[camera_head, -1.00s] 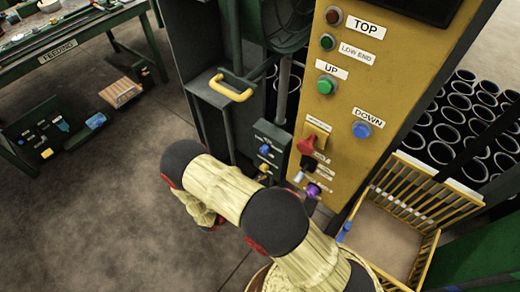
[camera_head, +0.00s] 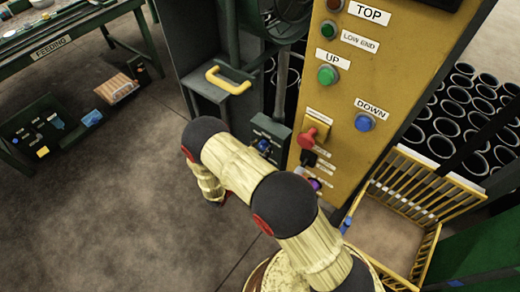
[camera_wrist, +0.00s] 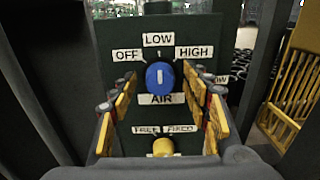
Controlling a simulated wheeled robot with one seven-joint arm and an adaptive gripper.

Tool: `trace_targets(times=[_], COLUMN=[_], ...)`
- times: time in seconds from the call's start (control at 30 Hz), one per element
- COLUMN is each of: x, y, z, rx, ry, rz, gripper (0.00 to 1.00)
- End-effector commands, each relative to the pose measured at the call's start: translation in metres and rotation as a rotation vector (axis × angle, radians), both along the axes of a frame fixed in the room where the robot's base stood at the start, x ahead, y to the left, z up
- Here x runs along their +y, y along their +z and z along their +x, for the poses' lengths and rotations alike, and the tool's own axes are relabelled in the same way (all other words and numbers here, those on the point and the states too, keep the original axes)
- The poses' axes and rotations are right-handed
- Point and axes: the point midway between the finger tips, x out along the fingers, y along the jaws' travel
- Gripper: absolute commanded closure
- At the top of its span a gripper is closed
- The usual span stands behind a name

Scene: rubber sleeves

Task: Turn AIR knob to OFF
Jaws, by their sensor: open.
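The blue AIR knob (camera_wrist: 160,77) is on a dark green control box and faces me in the wrist view. Its white mark points up, toward the LOW label (camera_wrist: 158,39). The OFF label (camera_wrist: 126,54) is at its upper left and the HIGH label (camera_wrist: 194,52) at its upper right. My gripper (camera_wrist: 160,95) is open, its yellow-padded fingers left and right of the knob in the picture. I see no finger touching it. The knob also shows small in the head view (camera_head: 264,145), where my gripper's fingers cannot be made out.
A yellow knob (camera_wrist: 162,147) with FREE and FIXED labels sits below. Right of the box in the head view, a yellow panel (camera_head: 343,100) carries buttons and a red knob (camera_head: 307,138). A yellow handle (camera_head: 228,80) projects at upper left. Open floor lies left.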

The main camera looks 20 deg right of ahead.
Motion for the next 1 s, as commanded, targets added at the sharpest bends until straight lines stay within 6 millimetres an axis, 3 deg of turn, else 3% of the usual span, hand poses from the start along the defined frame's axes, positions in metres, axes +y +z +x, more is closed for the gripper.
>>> trace_targets(times=[0.3,1.0], x=[-0.0024,-0.0023], y=[0.0004,0.0003], z=[0.002,0.0019], rx=[0.0,0.0], ry=[0.0,0.0], rz=[0.0,0.0], gripper=[0.52,0.92])
